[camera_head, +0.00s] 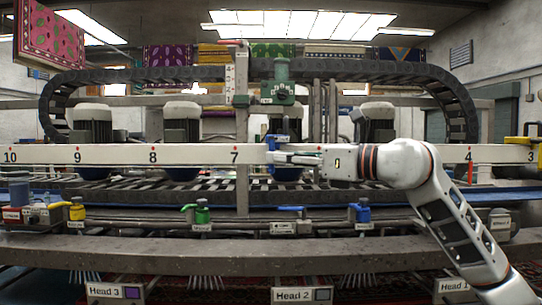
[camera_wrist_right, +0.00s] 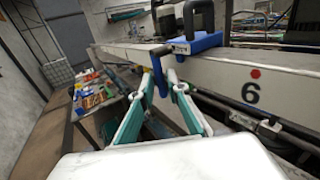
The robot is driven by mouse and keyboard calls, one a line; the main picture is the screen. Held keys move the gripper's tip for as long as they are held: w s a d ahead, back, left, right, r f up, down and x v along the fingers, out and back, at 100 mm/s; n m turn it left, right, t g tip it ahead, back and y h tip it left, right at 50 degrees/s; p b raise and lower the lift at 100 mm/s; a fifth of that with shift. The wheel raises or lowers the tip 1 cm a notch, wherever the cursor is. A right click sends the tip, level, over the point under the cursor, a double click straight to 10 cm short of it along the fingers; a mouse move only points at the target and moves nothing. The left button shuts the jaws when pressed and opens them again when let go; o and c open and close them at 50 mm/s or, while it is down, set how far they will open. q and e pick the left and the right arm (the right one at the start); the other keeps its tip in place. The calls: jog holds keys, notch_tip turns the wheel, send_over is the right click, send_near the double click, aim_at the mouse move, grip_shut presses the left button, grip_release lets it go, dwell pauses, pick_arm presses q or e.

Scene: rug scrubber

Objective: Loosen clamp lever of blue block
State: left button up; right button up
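The blue block (camera_head: 271,157) sits around the long white numbered beam, just right of the 7 in the head view. In the right wrist view the blue block (camera_wrist_right: 194,43) wraps the beam's top edge, with a dark handle-like part above it. A narrow blue piece, seemingly its clamp lever (camera_wrist_right: 159,76), hangs at the near side. My right gripper (camera_head: 292,157) reaches the block from the right. In the wrist view the right gripper's teal-padded fingers (camera_wrist_right: 161,76) stand apart, one on each side of this piece; contact is unclear. My left gripper is out of view.
The white beam (camera_head: 150,154) spans the whole head view. A green block (camera_head: 278,88) on a post stands above it, and motors are behind. Yellow, green and blue valves (camera_head: 202,212) line the lower rail. A cluttered bench (camera_wrist_right: 95,95) is at left in the wrist view.

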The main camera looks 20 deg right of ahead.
jog(key=shift+x, duration=1.45)
grip_shut()
jog(key=shift+d, duration=0.1)
